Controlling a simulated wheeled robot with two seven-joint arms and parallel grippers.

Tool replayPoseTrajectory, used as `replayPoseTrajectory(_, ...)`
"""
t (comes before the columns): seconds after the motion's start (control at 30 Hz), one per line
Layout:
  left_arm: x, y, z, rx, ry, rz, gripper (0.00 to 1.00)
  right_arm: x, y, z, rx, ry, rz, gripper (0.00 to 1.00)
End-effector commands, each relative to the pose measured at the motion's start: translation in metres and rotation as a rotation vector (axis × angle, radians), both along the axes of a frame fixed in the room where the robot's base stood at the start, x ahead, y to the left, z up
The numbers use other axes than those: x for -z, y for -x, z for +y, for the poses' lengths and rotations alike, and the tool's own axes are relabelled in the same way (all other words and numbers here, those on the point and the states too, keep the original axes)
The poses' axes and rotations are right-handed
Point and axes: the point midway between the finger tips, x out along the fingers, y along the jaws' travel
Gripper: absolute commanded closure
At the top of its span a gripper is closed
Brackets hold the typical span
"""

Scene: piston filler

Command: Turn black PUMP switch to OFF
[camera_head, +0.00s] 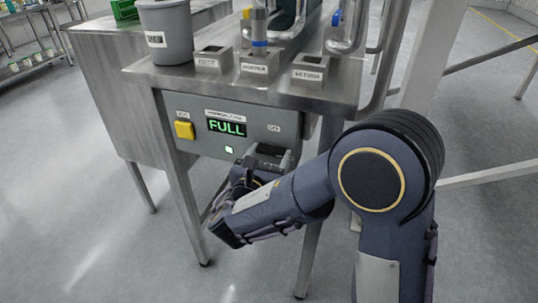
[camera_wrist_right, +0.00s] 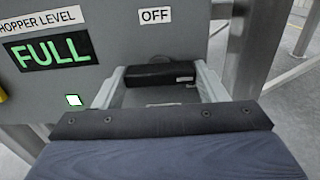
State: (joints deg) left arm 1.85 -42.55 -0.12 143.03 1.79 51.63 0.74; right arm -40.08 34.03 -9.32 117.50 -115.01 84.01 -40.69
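The black PUMP switch (camera_wrist_right: 160,75) lies sideways on the grey control panel, just below the white OFF label (camera_wrist_right: 155,16), in the right wrist view. A small pale mark shows at its right end. My right gripper (camera_wrist_right: 158,88) has its two fingers wide apart, one on each side of the switch; I cannot tell whether they touch it. In the head view my right gripper (camera_head: 270,158) is at the panel's lower right, below the OFF label (camera_head: 274,128), and hides most of the switch. My left gripper is not in view.
The panel (camera_head: 190,107) carries a yellow button (camera_head: 184,130), a green FULL display (camera_head: 227,127) and a lit green square (camera_head: 229,150). Above is a steel table (camera_head: 160,74) with a grey bucket (camera_head: 167,32) and several labelled metal holders. Table legs stand close by my arm.

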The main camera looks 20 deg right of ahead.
Motion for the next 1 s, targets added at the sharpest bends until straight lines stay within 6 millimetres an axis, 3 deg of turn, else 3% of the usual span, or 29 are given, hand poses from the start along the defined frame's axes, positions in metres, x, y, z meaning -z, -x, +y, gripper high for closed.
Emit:
replayPoseTrajectory(0.1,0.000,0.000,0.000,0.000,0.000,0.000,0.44,0.000,0.000,0.000,0.000,0.000,0.000,0.57)
replayPoseTrajectory(0.47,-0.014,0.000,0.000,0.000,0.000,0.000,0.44,-0.003,0.000,0.000,-0.001,0.058,0.041,0.57)
replayPoseTrajectory(1.0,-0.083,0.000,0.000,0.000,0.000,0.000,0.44,-0.006,0.000,0.001,-0.001,0.434,0.295,0.57)
